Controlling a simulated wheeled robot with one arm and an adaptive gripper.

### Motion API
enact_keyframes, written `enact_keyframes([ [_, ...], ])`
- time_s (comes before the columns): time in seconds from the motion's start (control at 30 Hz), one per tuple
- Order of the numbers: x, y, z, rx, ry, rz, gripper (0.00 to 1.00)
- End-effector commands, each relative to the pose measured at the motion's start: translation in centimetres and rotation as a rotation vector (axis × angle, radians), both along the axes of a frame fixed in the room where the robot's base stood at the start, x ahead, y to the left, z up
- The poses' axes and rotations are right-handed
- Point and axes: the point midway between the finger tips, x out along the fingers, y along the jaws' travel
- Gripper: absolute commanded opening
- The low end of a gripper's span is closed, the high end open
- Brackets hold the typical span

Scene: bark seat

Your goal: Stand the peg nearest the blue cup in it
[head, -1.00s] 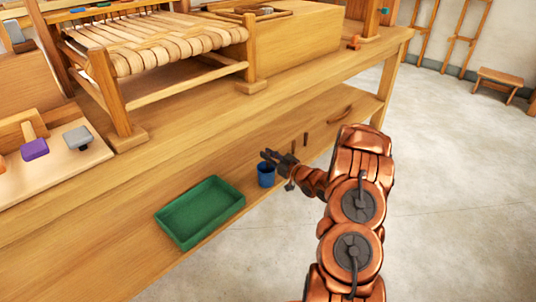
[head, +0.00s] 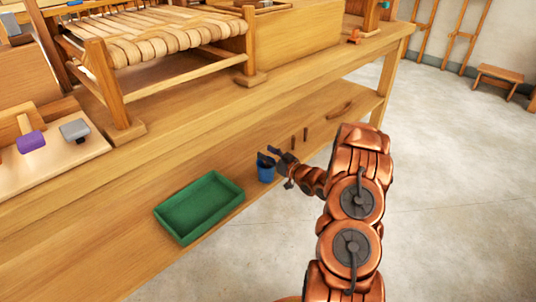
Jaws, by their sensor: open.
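The blue cup (head: 266,174) stands upright on the lower shelf of the bench, just right of the green tray. My gripper (head: 267,155) is over the cup's mouth, with its dark fingers open and partly hiding the rim. I cannot tell whether a peg is inside the cup or between the fingers. A longer brown piece (head: 338,112) lies farther right on the shelf.
The empty-looking green tray (head: 200,207) lies on the shelf left of the cup. The bench top (head: 190,105) overhangs the shelf behind and carries a woven seat (head: 160,38) and a purple-headed mallet (head: 31,142).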

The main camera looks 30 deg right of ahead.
Motion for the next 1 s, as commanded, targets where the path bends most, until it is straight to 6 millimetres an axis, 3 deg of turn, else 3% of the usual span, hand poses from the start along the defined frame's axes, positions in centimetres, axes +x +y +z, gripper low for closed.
enact_keyframes([
  [0.37,-1.0,-0.3,0.0,-0.001,0.001,-0.001,0.46],
  [1.0,-9.7,-2.4,-0.1,0.000,0.002,-0.002,0.46],
])
